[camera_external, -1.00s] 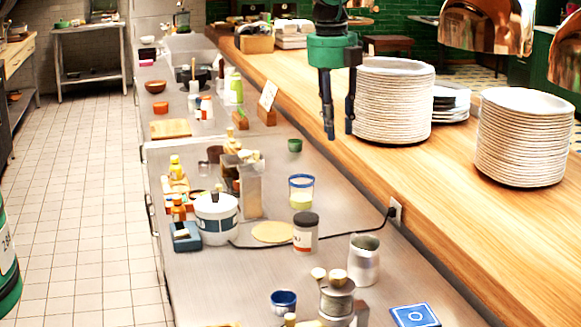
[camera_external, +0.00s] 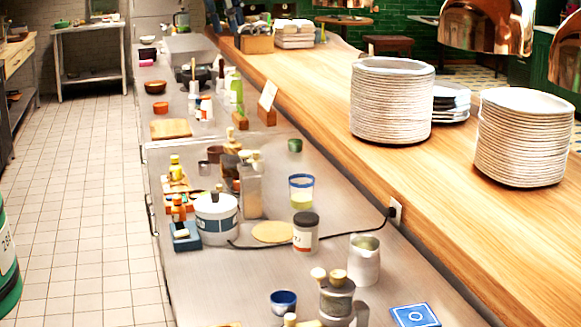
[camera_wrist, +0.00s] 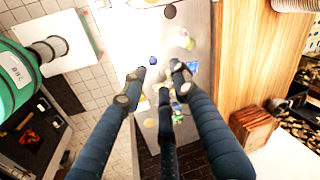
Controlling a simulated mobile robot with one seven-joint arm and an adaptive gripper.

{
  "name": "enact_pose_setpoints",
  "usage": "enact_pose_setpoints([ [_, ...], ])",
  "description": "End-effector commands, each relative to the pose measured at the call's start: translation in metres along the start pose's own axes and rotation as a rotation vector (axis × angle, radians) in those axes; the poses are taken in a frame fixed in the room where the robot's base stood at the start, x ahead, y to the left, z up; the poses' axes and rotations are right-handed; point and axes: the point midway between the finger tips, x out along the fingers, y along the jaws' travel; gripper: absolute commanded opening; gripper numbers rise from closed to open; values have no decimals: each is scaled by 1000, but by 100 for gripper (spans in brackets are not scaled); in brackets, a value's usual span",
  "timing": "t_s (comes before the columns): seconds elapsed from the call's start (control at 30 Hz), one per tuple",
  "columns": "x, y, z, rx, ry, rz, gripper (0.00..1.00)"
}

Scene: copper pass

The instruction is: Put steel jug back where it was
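The steel jug (camera_external: 364,264) stands upright on the steel counter, right of the black-lidded jar and behind the blue card. In the wrist view a small pale shape on the counter looks like the jug (camera_wrist: 188,41), well below my fingers. In the external view only the finger ends of my gripper (camera_external: 224,17) show at the top edge, far up and left of the jug in the picture.
Around the jug are a black-lidded jar (camera_external: 305,236), a blue bowl (camera_external: 283,303), a moka pot (camera_external: 337,302) and a blue card (camera_external: 414,315). A power cable (camera_external: 350,229) runs behind it. The raised wooden ledge (camera_external: 470,230) on the right carries plate stacks (camera_external: 392,105).

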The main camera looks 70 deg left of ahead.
Motion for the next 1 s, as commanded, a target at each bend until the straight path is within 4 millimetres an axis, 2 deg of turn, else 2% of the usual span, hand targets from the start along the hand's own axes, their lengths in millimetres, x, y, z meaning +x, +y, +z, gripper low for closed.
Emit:
enact_pose_setpoints([
  [0.03,-12,9,7,-33,7,-10,29],
  [0.2,-41,40,30,-159,26,-33,29],
  [0.5,-80,97,70,-381,67,-68,29],
  [0.7,-98,137,98,-528,100,-89,29],
  [1.0,-110,198,138,-749,155,-111,29],
])
